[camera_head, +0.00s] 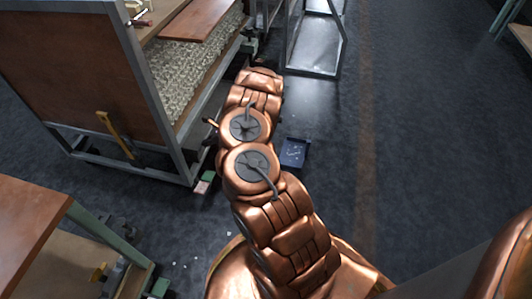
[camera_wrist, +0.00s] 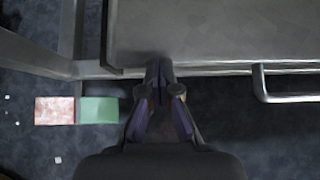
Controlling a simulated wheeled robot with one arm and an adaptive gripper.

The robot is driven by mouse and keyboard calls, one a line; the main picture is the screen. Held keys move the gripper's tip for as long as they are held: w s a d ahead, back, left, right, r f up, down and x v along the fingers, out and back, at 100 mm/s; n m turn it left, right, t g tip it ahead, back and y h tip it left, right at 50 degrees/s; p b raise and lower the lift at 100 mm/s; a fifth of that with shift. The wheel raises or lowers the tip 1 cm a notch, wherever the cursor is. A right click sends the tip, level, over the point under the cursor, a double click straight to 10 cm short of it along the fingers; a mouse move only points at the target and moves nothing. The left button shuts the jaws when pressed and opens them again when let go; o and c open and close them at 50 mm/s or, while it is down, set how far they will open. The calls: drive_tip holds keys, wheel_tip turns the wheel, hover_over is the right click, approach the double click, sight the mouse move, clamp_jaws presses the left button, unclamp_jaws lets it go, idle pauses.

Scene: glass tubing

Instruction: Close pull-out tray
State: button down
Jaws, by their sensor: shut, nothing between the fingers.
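The pull-out tray appears to be the flat grey metal panel (camera_wrist: 215,30) at the top of the wrist view. A bent metal bar handle (camera_wrist: 290,97) sticks out from its front edge at the right. My gripper (camera_wrist: 160,68) is shut and empty, with its fingertips at the panel's front edge, left of the handle. I cannot tell if they touch it. In the head view my copper-coloured arm reaches toward the metal-framed cabinet (camera_head: 75,70) and hides the gripper and most of the cabinet's front.
A blue item (camera_head: 294,152) lies right of my arm. A wooden-topped bench (camera_head: 25,225) stands at the lower left. The floor at the right (camera_head: 430,130) is mostly clear.

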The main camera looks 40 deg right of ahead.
drive_tip(key=s+d+f+p+v, duration=0.1)
drive_tip(key=p+v, duration=0.3)
drive_tip(key=v, duration=0.9)
drive_tip(key=shift+s+f+p, duration=0.25)
drive_tip(key=shift+f+p, duration=0.15)
drive_tip(key=shift+f, duration=0.1)
drive_tip(key=shift+a, duration=0.15)
